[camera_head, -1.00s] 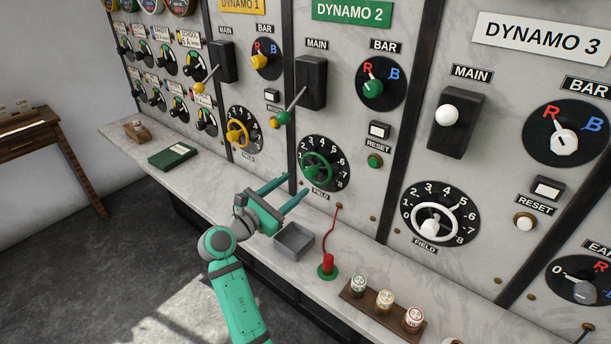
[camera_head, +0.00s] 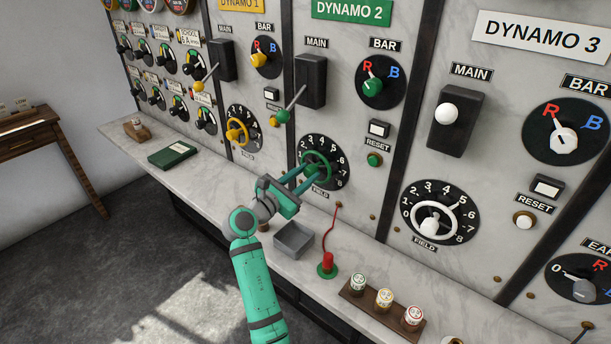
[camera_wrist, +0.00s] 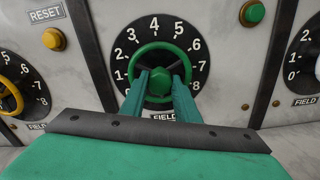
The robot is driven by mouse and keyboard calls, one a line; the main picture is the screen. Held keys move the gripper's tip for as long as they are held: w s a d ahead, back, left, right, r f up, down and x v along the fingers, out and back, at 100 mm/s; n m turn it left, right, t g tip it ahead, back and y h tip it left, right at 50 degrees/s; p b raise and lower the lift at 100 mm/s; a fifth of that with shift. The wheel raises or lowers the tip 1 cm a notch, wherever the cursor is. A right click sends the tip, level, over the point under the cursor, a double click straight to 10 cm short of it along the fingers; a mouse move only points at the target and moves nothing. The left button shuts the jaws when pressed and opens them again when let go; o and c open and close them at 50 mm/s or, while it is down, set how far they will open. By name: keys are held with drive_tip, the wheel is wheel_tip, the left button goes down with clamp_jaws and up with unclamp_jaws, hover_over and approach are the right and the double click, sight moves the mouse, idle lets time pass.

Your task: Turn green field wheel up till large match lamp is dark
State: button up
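The green field wheel (camera_head: 316,158) sits on its black numbered dial (camera_head: 341,168) on the Dynamo 2 panel. It also shows in the wrist view (camera_wrist: 182,54), upper middle. My gripper (camera_head: 309,171) is at the wheel, its two fingers apart. In the wrist view my gripper (camera_wrist: 161,76) has one fingertip on each side of the wheel's hub, over its lower half; I cannot tell whether they touch it. The fingers hide the lower wheel, and the pointer's reading cannot be made out. I cannot identify the large match lamp in these views.
The yellow field wheel (camera_head: 237,131) is to the left and the white field wheel (camera_head: 431,219) to the right. The Dynamo 2 main lever (camera_head: 297,97) juts out above. A grey tray (camera_head: 294,240) and a red plug (camera_head: 328,263) with cord stand on the marble ledge below.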

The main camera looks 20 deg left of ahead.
drive_tip(key=shift+m, duration=0.4)
drive_tip(key=m, duration=0.5)
drive_tip(key=shift+f+m, duration=0.1)
drive_tip(key=shift+m, duration=0.2)
drive_tip(key=m, duration=0.5)
drive_tip(key=shift+s, duration=0.1)
drive_tip(key=m, duration=0.6)
drive_tip(key=shift+f+m, duration=0.15)
drive_tip(key=shift+m, duration=0.15)
drive_tip(key=m, duration=0.5)
drive_tip(key=shift+m, duration=0.3)
drive_tip(key=shift+d, duration=0.1)
drive_tip(key=o, duration=1.1)
drive_tip(key=shift+c, duration=0.2)
